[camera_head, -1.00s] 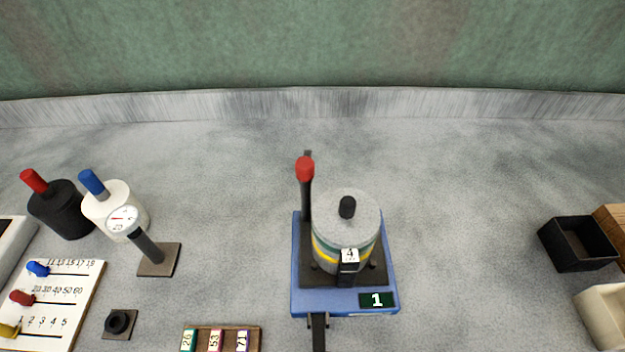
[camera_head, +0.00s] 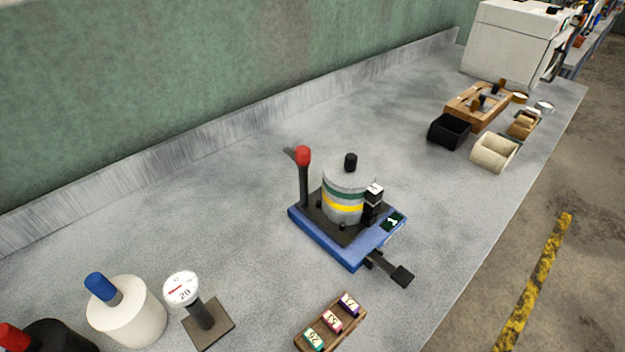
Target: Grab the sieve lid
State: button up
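The sieve stack (camera_head: 343,197) stands upright on a blue-edged base (camera_head: 338,252) with a dark top plate, in the middle of the head view. It is a grey cylinder with green and yellow bands. The grey sieve lid (camera_head: 346,176) sits on top of the stack and has a black knob (camera_head: 351,161). A small black block with a white label (camera_head: 373,197) is at the stack's right side. A red-topped lever (camera_head: 303,177) rises at the base's left corner. My gripper is not in view.
A dial gauge (camera_head: 181,289), a white container with a blue handle (camera_head: 126,309) and a tray of numbered tags (camera_head: 331,323) are at the lower left and front. Black (camera_head: 449,131) and cream (camera_head: 494,152) bins stand at the right. The bench around the base is largely clear.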

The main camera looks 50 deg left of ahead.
aim_at(345, 171)
jog(key=k, duration=1.05)
jog(key=u, duration=0.65)
jog(key=i, duration=0.5)
